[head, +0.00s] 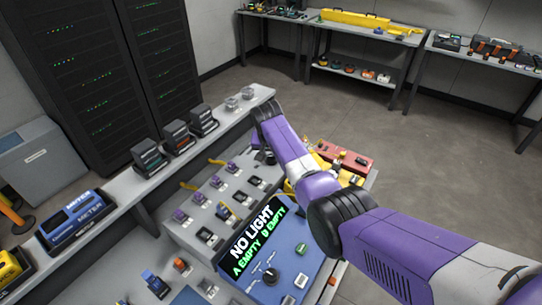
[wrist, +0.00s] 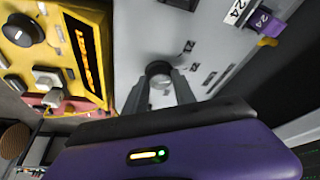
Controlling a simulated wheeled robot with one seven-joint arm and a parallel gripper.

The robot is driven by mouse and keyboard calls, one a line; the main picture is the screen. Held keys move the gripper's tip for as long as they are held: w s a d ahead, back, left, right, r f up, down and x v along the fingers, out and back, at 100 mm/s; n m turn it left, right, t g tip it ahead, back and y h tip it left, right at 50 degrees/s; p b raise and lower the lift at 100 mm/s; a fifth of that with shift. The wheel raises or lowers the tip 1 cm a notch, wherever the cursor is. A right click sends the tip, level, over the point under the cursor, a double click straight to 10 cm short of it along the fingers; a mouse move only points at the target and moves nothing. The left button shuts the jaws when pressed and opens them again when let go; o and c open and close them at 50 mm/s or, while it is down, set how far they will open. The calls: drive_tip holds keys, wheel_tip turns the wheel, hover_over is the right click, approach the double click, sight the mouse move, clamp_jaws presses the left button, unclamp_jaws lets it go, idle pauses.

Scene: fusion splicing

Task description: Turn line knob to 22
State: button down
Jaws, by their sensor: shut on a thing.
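A round dark knob with a pale rim (wrist: 159,74) stands on the grey panel (wrist: 205,50) in the wrist view. My gripper (wrist: 160,88) has one finger on each side of this knob and is shut on it. The numbers around the knob and its pointer cannot be read. A label and a purple plug (wrist: 262,22) reading 24 show at the upper right. In the head view my arm covers the knob, and the grey panel (head: 190,232) with its rows of purple and dark connectors lies left of my arm.
A blue unit (head: 290,250) has a screen reading NO LIGHT, A EMPTY, B EMPTY. A yellow unit (wrist: 60,25) with a dark knob sits beside the panel. A red box (head: 355,160) stands behind my arm. The floor (head: 440,150) beyond is clear.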

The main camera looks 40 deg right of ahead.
drive_tip(key=c, duration=1)
unclamp_jaws()
drive_tip(key=shift+v, duration=3.85)
